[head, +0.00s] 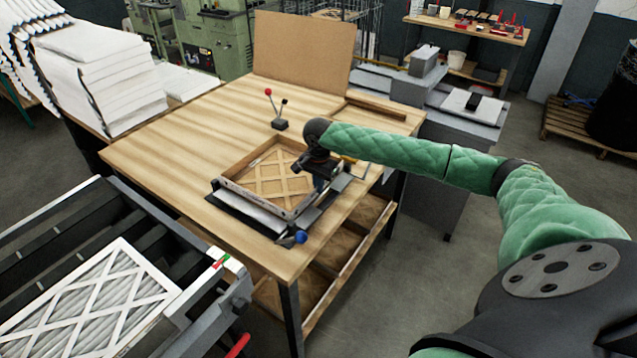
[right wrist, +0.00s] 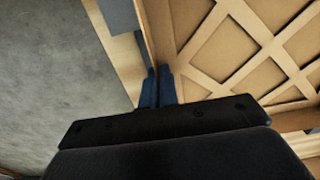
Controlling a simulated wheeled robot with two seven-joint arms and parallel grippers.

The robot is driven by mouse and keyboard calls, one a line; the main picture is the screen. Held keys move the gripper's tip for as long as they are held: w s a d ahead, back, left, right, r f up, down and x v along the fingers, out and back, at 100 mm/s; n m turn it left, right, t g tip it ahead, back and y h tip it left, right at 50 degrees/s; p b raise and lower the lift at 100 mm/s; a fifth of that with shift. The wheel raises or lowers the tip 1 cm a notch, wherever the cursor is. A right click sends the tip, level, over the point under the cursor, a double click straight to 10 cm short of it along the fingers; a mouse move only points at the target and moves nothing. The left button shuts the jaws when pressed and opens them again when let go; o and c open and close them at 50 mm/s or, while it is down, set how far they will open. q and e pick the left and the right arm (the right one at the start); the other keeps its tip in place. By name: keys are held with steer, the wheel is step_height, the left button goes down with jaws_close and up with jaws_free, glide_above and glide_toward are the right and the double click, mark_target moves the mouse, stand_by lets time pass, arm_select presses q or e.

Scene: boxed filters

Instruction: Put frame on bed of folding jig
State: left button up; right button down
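The frame (head: 262,165) is a square brown cardboard tray with low walls and a diagonal lattice inside. It is over the bed of the folding jig (head: 248,213), a grey and black metal fixture on the wooden table. I cannot tell whether it rests fully on the bed. My right gripper (head: 318,182) is at the frame's right side. In the right wrist view, its two blue fingers (right wrist: 158,88) are close together on either side of the frame's thin wall, with the lattice (right wrist: 245,45) to the right. My left gripper is not in view.
The wooden table (head: 165,150) has clear room left of the jig. A small lever box with red and black knobs (head: 279,122) stands behind it. A cardboard sheet (head: 305,48) stands at the back. A conveyor with a white filter (head: 90,305) is at the front left.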

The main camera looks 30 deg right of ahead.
steer(key=shift+f, duration=0.2)
steer(key=c, duration=1.7)
jaws_free()
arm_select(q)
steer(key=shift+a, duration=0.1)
arm_select(e)
steer(key=shift+r, duration=0.1)
